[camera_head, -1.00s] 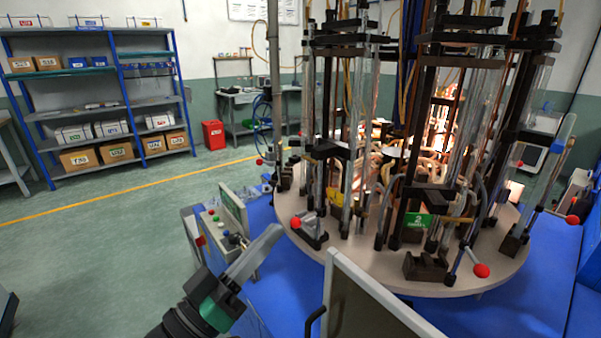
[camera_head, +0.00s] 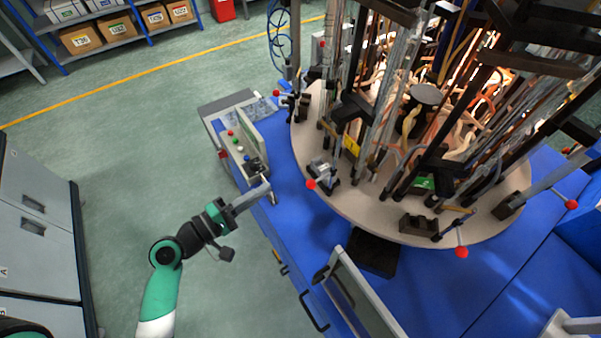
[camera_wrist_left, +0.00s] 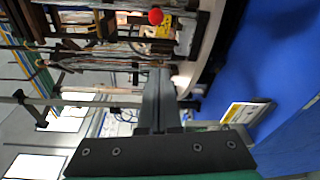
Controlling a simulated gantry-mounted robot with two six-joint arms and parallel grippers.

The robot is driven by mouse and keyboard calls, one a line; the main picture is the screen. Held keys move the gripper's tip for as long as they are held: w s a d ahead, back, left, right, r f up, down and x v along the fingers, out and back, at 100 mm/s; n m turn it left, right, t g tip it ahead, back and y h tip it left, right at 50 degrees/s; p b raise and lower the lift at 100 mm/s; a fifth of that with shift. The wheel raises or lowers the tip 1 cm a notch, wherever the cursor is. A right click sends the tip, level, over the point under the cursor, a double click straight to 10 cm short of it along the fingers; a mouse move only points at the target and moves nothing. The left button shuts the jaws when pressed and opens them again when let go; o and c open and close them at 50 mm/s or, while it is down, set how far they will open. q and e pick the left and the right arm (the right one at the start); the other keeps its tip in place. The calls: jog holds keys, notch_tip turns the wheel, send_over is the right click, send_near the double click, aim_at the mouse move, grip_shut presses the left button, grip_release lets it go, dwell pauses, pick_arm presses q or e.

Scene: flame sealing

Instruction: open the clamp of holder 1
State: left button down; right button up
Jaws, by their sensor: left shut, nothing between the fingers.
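My left gripper (camera_head: 262,189) is shut and empty. It is beside the small control panel, left of the round turntable (camera_head: 340,205) and apart from it. Its closed fingers also show in the left wrist view (camera_wrist_left: 158,90), pointing toward the turntable. The nearest holder carries a yellow label (camera_head: 351,146), whose number I cannot read here. Its clamp (camera_head: 323,172) has a lever with a red ball (camera_head: 311,184), right of my fingertips across a gap. The same red ball shows in the left wrist view (camera_wrist_left: 155,16). Whether the clamp jaws are closed is too small to tell. My right gripper is not in view.
A control panel (camera_head: 236,143) with coloured buttons stands just behind my left gripper. A framed screen (camera_head: 366,300) stands at the front. A green-labelled holder (camera_head: 422,183) is farther right, with another red-ball lever (camera_head: 461,252). Glass tubes and dark posts crowd the turntable.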

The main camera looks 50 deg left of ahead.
pick_arm(q)
jog(key=w+d+p, duration=0.1)
jog(key=w+d, duration=0.2)
jog(key=w, duration=0.5)
jog(key=shift+w+d, duration=0.35)
jog(key=shift+d, duration=0.05)
jog(key=shift+r, duration=0.1)
